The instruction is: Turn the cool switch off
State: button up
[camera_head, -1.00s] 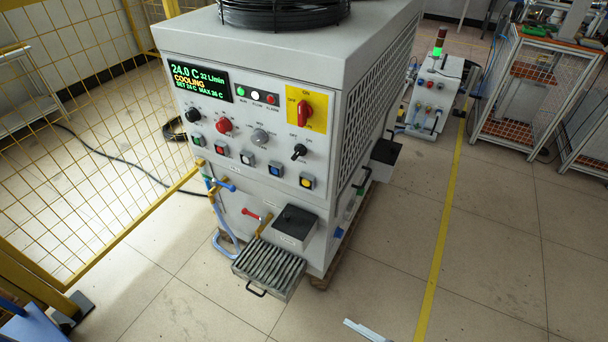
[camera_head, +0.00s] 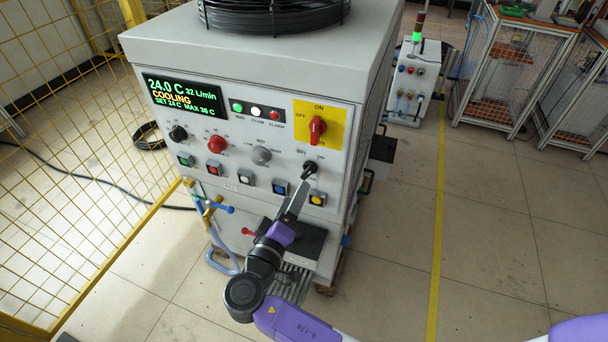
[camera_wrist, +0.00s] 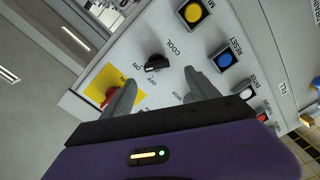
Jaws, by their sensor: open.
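The cool switch (camera_head: 310,167) is a small black rotary knob on the right of the grey cabinet's front panel, below the red and yellow main switch. In the wrist view the black knob (camera_wrist: 153,63) sits beside the printed words COOL and OFF. My gripper (camera_wrist: 160,76) is open, with one finger on each side of the line to the knob and nothing between them. In the head view my gripper (camera_head: 302,187) is just below the knob and partly overlaps it. I cannot tell whether a finger touches it. The exact knob setting is unclear.
The red main switch (camera_head: 317,128) on its yellow plate is close above the knob. The yellow button (camera_head: 318,199) and blue button (camera_head: 280,187) are close below. The green display (camera_head: 182,94) reads COOLING. A yellow mesh fence (camera_head: 60,200) stands at the left.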

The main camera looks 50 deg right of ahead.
aim_at(305, 174)
jog(key=x, duration=0.2)
jog(key=p+x, duration=0.1)
jog(key=x, duration=0.4)
jog(key=shift+w+d+r, duration=0.15)
jog(key=shift+d+r, duration=0.15)
jog(key=shift+d, duration=0.05)
jog(key=shift+c, duration=0.4)
